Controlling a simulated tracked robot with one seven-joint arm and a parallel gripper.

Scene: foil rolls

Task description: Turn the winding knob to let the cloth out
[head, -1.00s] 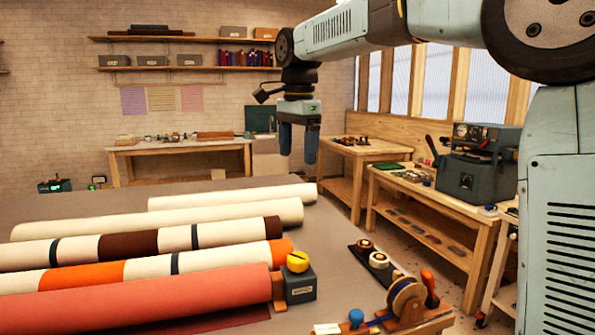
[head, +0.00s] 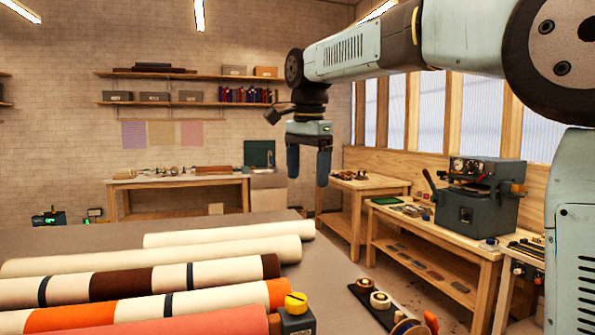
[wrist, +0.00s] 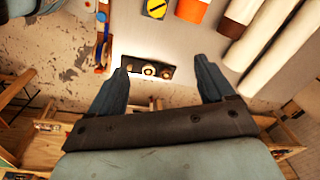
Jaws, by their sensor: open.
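The yellow winding knob (head: 296,301) sits on top of a grey box (head: 297,321) at the right end of the coral cloth roll (head: 190,324). In the wrist view the yellow knob (wrist: 156,8) shows at the top edge, with a dark bar across it. My gripper (head: 308,178) hangs in the air above and beyond the rolls, fingers pointing down. It is open and empty, well apart from the knob. In the wrist view its two fingers (wrist: 160,82) are spread wide. The lower part of the coral roll is cut off by the head view's bottom edge.
Several other rolls, cream (head: 228,234) and striped (head: 130,284), lie on the grey table (head: 325,262). A black tray (head: 368,303) with small spools lies right of the knob box. A grey machine (head: 478,205) stands on a side bench. The air around my gripper is clear.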

